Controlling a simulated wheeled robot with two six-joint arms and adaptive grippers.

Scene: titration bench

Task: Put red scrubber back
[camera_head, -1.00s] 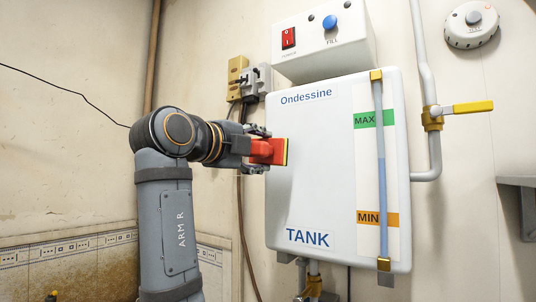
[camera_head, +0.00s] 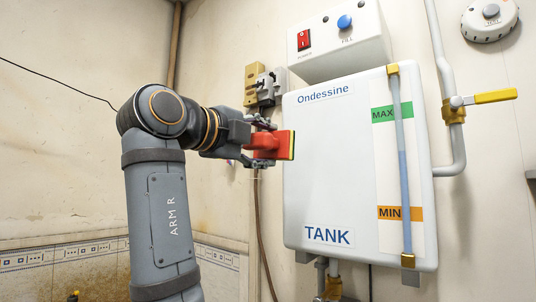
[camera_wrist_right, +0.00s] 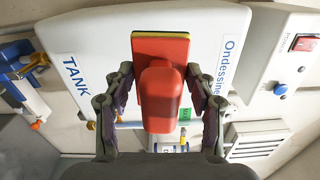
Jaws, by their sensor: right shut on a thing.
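The red scrubber (camera_head: 272,145) has a red handle and a thin yellow and dark pad along its right edge. My right gripper (camera_head: 262,146) is shut on its handle, in front of the left edge of the white tank (camera_head: 335,190). In the right wrist view the scrubber (camera_wrist_right: 163,95) sits between the two fingers of the gripper (camera_wrist_right: 160,105), with its pad end toward the tank face (camera_wrist_right: 90,45). I cannot tell whether the pad touches the tank. The scrubber's place of rest is not evident in these views. My left gripper is not in view.
A control box with a red switch (camera_head: 303,39) and blue button (camera_head: 344,22) is above the tank. A level tube (camera_head: 402,150) runs down its front. A yellow-handled valve (camera_head: 494,96) is on the right pipe. A plug socket (camera_head: 262,85) is behind my gripper.

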